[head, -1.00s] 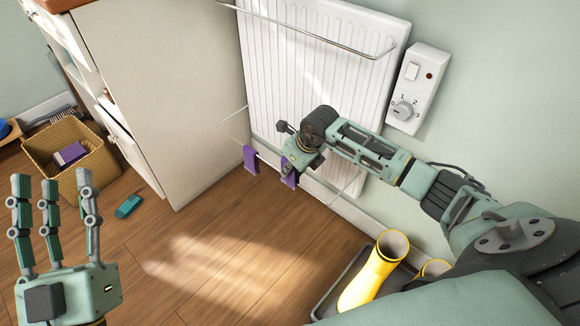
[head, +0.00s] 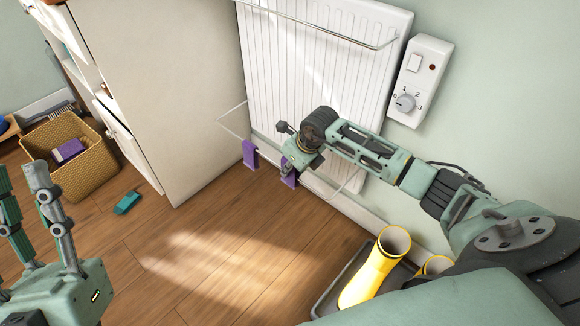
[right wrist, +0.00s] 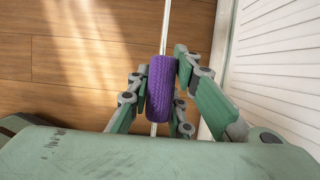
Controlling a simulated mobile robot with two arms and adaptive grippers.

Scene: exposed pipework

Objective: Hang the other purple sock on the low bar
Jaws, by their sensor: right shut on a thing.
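One purple sock (head: 250,155) hangs over the low bar (head: 230,126) at the radiator's lower front left. A second purple sock (head: 288,175) is at the same bar, to its right. My right gripper (head: 291,166) is shut on this second sock. In the right wrist view the sock (right wrist: 161,88) lies across the white bar (right wrist: 164,30), with the fingers on both sides of it. The part under the bar is hidden there. My left gripper (head: 32,205) is open and empty at the left edge, partly cut off.
The white radiator (head: 300,85) has an upper rail (head: 315,30). A white cabinet (head: 165,100) stands to its left. A wicker basket (head: 85,180) holds a purple item; a teal object (head: 127,203) lies on the floor. Yellow boots (head: 372,275) stand on a dark tray. The middle floor is clear.

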